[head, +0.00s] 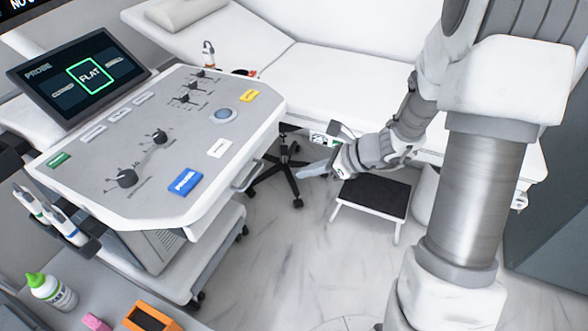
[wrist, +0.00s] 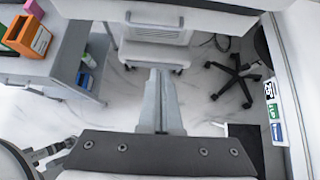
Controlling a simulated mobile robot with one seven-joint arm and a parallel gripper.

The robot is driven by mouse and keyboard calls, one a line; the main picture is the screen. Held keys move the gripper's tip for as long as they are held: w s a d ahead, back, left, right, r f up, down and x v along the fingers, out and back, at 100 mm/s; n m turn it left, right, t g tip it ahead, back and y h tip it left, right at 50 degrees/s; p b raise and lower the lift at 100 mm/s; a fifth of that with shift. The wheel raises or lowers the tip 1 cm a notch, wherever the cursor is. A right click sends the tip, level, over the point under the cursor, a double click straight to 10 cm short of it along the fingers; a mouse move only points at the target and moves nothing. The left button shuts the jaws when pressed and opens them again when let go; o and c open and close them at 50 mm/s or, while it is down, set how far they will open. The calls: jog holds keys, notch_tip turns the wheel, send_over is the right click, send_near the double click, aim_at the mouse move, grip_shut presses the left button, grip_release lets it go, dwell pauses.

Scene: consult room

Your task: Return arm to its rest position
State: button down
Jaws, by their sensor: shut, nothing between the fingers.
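My gripper (head: 314,170) is at the end of my arm, to the right of the ultrasound console and in front of the white exam bed. In the wrist view its two grey fingers (wrist: 158,88) lie together, pointing up the picture, with nothing between them. The arm folds down from the upper right of the head view, and the gripper hangs in free air over the floor. It touches nothing that I can see.
The console (head: 205,125) with knobs and a screen (head: 80,77) stands left. The exam bed (head: 345,85) is behind my gripper. A step stool (head: 373,196) and a wheeled chair base (head: 288,172) stand near it. A side table holds a bottle (head: 52,291) and an orange box (head: 151,317).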

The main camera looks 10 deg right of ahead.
jog(key=s+a+r+n+g+h, duration=0.2)
jog(key=s+a+r+n, duration=0.2)
jog(key=s+r+n, duration=0.7)
jog(key=s+d+r+n+t+h, duration=0.2)
jog(key=s+d+r+n+h, duration=0.45)
jog(key=s+n, duration=0.5)
notch_tip(320, 180, up, 15)
jog(key=w+n+p, duration=0.1)
jog(key=n+p, duration=0.1)
jog(key=p, duration=1.2)
jog(key=shift+w+a, duration=0.15)
jog(key=shift+a, duration=0.1)
